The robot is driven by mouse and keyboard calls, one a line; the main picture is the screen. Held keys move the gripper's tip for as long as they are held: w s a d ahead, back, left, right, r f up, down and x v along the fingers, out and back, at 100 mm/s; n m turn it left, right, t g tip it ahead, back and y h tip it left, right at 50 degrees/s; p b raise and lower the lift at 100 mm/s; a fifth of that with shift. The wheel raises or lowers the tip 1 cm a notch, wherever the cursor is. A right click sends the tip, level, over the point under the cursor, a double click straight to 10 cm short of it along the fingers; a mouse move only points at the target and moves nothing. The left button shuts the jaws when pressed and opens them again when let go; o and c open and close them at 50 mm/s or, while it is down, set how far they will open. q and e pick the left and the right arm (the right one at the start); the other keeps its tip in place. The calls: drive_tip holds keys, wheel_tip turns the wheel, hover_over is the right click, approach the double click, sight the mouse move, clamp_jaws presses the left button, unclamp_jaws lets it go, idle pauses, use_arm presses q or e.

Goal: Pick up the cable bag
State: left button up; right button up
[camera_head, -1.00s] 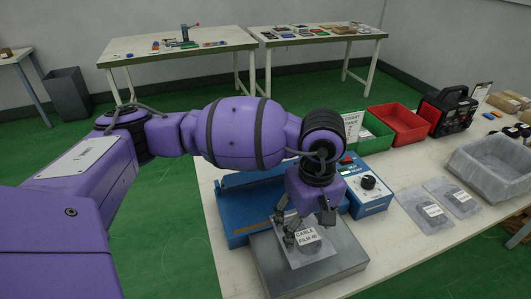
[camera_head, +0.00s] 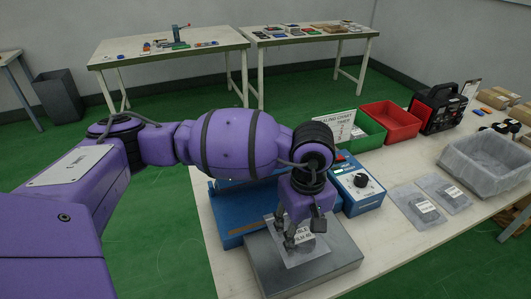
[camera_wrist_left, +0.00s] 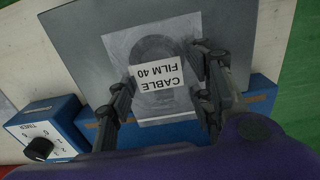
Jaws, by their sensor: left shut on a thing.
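The cable bag (camera_head: 304,250) is a flat clear bag with a white label reading "CABLE FILM 40". It is over the grey metal plate (camera_head: 340,268) at the table's front; I cannot tell whether it touches the plate. In the left wrist view the bag (camera_wrist_left: 150,48) shows a dark coil behind its label. My left gripper (camera_head: 303,232) points down at the bag. Its fingers (camera_wrist_left: 168,78) are on either side of the label, shut on the bag, and hide part of it. My right gripper is not in view.
A blue sealer (camera_head: 235,215) and a blue timer box (camera_head: 358,187) stand beside the plate. Two more flat bags (camera_head: 414,206) lie to the right, near a clear grey bin (camera_head: 480,180). Green (camera_head: 365,133) and red (camera_head: 390,118) trays are behind.

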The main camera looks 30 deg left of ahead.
sight(299, 233)
use_arm(q)
drive_tip(key=shift+r, duration=0.15)
